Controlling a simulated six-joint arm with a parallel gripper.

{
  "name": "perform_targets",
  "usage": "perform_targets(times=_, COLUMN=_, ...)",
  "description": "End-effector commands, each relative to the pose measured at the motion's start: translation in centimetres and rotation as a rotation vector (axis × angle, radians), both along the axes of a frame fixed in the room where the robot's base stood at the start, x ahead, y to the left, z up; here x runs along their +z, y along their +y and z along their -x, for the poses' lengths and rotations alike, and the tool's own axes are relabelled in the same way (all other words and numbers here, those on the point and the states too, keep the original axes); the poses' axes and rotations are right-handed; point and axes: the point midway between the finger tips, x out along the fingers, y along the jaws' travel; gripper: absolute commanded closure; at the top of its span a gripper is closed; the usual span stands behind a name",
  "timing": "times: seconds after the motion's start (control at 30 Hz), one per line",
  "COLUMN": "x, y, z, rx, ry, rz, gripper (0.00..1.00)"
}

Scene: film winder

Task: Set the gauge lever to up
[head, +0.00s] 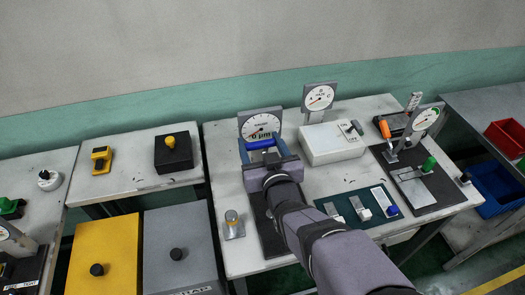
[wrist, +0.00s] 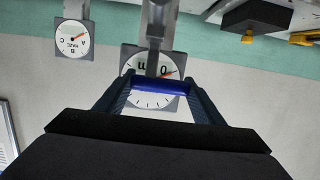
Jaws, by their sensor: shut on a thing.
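The gauge (head: 259,124) has a round white dial marked in µm and stands at the back of the middle table. A blue bar-shaped grip (head: 262,144), which looks like the gauge lever's handle, lies just in front of the dial. My gripper (head: 264,151) is shut on this grip. In the wrist view the blue grip (wrist: 160,86) spans between my two dark fingers, with the gauge dial (wrist: 145,98) upside down behind it. A grey post (wrist: 154,40) shows in front of the dial. My gripper and arm hide most of the lever and its base.
Right of the gauge stand a second dial (head: 319,96) and a white box (head: 331,142) with a switch. A green plate (head: 341,207) with blocks lies nearer. A fixture with an orange handle (head: 384,128) stands farther right. A small metal piece (head: 232,224) sits left of my arm.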

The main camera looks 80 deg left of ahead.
Motion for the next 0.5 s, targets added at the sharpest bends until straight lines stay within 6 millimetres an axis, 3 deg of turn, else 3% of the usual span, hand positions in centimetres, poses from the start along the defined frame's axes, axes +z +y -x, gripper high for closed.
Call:
perform_targets(times=0.37, x=0.36, y=0.6, z=0.03, rx=0.001, ry=0.0, rz=-0.01, gripper=0.78)
perform_targets(times=0.4, x=0.37, y=0.59, z=0.03, rx=0.001, ry=0.0, rz=-0.01, gripper=0.33)
perform_targets(times=0.47, x=0.36, y=0.59, z=0.02, rx=0.001, ry=0.0, rz=-0.01, gripper=0.19)
perform_targets(times=0.5, x=0.34, y=0.57, z=0.02, rx=0.001, ry=0.0, rz=-0.01, gripper=0.19)
